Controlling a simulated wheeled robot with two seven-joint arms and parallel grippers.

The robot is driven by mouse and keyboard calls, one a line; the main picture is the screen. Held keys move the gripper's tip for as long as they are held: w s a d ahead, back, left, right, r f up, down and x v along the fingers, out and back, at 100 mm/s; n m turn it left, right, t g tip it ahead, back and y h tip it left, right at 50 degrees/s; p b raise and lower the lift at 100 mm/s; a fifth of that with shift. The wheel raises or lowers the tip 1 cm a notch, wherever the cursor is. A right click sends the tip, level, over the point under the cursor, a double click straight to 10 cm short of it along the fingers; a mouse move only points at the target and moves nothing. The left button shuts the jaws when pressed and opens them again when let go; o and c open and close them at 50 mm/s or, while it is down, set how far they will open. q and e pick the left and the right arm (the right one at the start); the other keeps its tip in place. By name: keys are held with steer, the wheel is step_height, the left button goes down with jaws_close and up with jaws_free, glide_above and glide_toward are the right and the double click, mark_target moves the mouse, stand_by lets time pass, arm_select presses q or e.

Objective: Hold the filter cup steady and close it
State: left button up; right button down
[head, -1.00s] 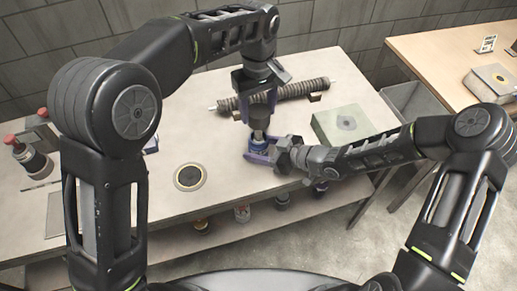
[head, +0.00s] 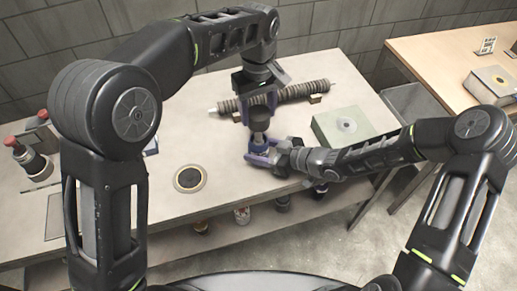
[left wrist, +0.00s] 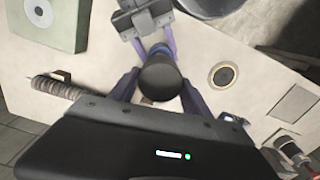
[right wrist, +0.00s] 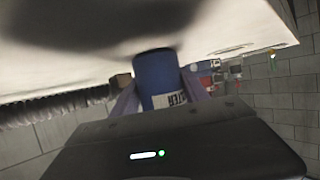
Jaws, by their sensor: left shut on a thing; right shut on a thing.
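The filter cup (head: 260,146) is blue with a pale label and stands upright near the table's front edge. The label shows in the right wrist view, where the blue cup (right wrist: 153,74) sits between my purple fingers. My right gripper (head: 258,158) is shut on the cup from the right, low down. My left gripper (head: 259,103) is above it, pointing down, shut on a dark round-topped piece (head: 259,121).
A ribbed mesh tube (head: 290,93) lies on supports behind the grippers. A pale green block (head: 341,126) sits to the right. Red-capped containers (head: 33,160) stand at the far left. Open tabletop (head: 200,130) lies between.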

mark_target(258, 134)
arm_select(q)
steer(key=shift+f, duration=2.5)
steer(key=shift+f, duration=0.85)
steer(key=shift+f, duration=0.6)
